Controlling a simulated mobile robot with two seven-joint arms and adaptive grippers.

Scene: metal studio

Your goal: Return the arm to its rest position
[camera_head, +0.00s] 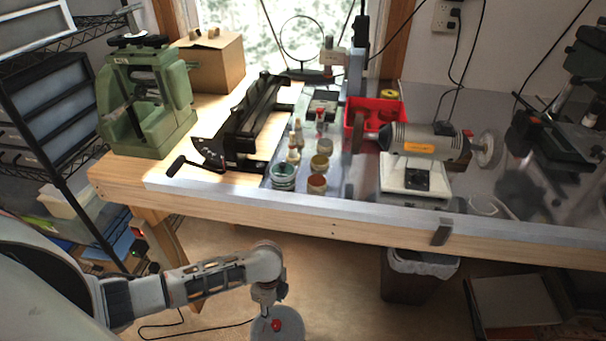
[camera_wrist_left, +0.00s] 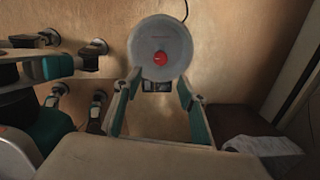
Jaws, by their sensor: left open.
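My left arm comes in from the left in the head view and hangs low in front of the workbench (camera_head: 330,212). My left gripper (camera_head: 266,306) points down toward the floor, clear of the bench. In the left wrist view the left gripper (camera_wrist_left: 160,92) has its two fingers spread, with teal inner sides and nothing held between them. A round grey piece with a red knob shows just past the fingertips; I cannot tell how far below it lies. My right gripper is not in view.
On the bench stand a green machine (camera_head: 148,100), a cardboard box (camera_head: 222,62), a red bin (camera_head: 391,107), small jars (camera_head: 283,178) and a grey motor tool (camera_head: 425,145). A waste bin (camera_head: 410,284) stands under the bench. Wire shelves (camera_head: 45,145) stand left. Brown floor lies below the gripper.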

